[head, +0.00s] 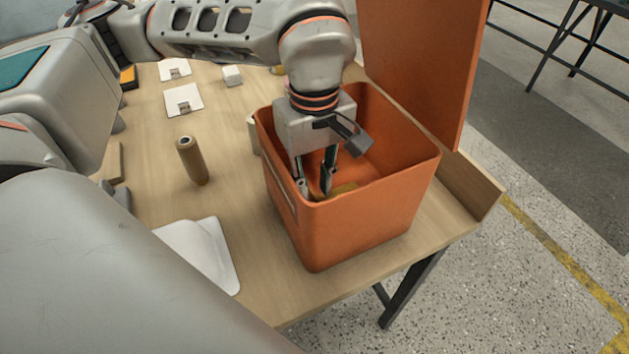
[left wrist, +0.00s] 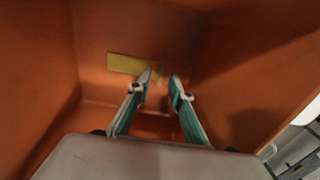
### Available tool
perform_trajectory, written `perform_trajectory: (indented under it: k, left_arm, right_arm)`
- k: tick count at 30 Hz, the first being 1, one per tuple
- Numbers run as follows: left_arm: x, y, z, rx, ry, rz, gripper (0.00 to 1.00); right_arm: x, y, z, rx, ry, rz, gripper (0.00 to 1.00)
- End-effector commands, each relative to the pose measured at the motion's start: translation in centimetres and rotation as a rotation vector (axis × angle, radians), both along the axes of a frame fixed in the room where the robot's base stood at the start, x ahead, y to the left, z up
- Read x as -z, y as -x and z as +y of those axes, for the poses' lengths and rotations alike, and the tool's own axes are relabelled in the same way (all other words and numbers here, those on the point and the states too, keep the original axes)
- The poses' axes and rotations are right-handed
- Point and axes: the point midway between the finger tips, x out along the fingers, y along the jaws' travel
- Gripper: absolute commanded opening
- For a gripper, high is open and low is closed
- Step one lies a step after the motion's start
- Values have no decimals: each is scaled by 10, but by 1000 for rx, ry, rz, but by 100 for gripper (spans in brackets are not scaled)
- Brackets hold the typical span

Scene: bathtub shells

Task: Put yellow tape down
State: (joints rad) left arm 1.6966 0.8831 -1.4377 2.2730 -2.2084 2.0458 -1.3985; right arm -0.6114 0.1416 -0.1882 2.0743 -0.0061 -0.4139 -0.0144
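My left gripper (head: 315,192) reaches down into an orange bin (head: 385,215) on the table. In the left wrist view its two fingertips (left wrist: 160,78) are apart, with nothing between them. A flat yellow strip (left wrist: 132,64), seemingly the yellow tape, lies at the bottom of the bin just beyond the fingertips, apart from them as far as I can tell. My right gripper is not in view.
A brown cylinder (head: 192,162) stands left of the bin, with a white sheet-like piece (head: 205,250) in front. White plates (head: 183,100) and a small white block (head: 232,76) lie farther back. A tall orange panel (head: 425,65) rises behind the bin. The table edge is close at right.

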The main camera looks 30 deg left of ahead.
Motion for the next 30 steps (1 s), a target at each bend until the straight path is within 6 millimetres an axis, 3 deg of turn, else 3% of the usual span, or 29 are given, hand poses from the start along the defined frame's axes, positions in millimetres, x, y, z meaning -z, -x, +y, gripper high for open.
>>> perform_trajectory:
  k: [8,21,30]
  left_arm:
    - [-12,0,0,-1,0,-4,21]
    - [-100,-1,0,-1,0,-7,21]
    - [-130,0,0,0,0,-1,21]
  right_arm:
    - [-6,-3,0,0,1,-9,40]
    - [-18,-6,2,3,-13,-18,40]
    - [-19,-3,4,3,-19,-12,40]
